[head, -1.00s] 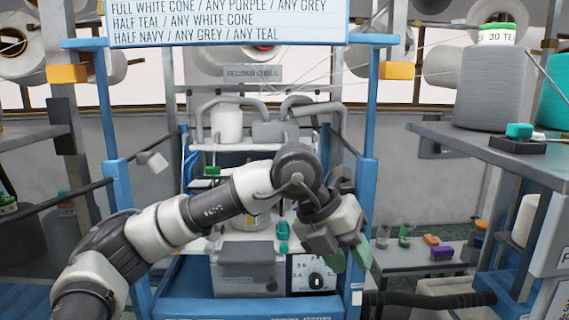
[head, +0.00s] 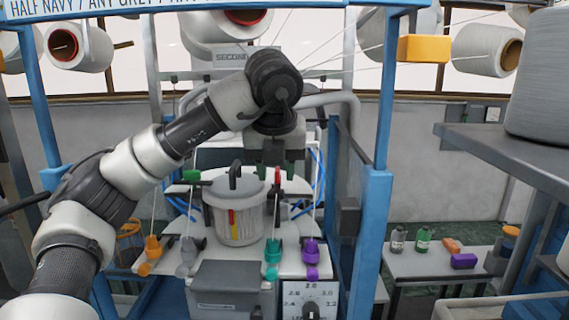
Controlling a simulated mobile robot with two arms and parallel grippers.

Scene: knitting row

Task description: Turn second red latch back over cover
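A grey ribbed pot-shaped cover (head: 238,215) with a dark handle on top stands in the middle of the machine. A small red piece, likely a red latch (head: 278,176), shows at the cover's right edge, on a thin upright. A green latch-like piece (head: 191,176) is at the cover's left. My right gripper is out of view.
Orange (head: 152,247), grey (head: 187,250), teal (head: 272,252) and purple (head: 311,250) pieces line the machine's front, above a dial (head: 311,300). Blue posts (head: 376,160) frame the machine. A side bench (head: 430,262) holds bottles and small blocks. A grey shelf (head: 510,155) juts in at right.

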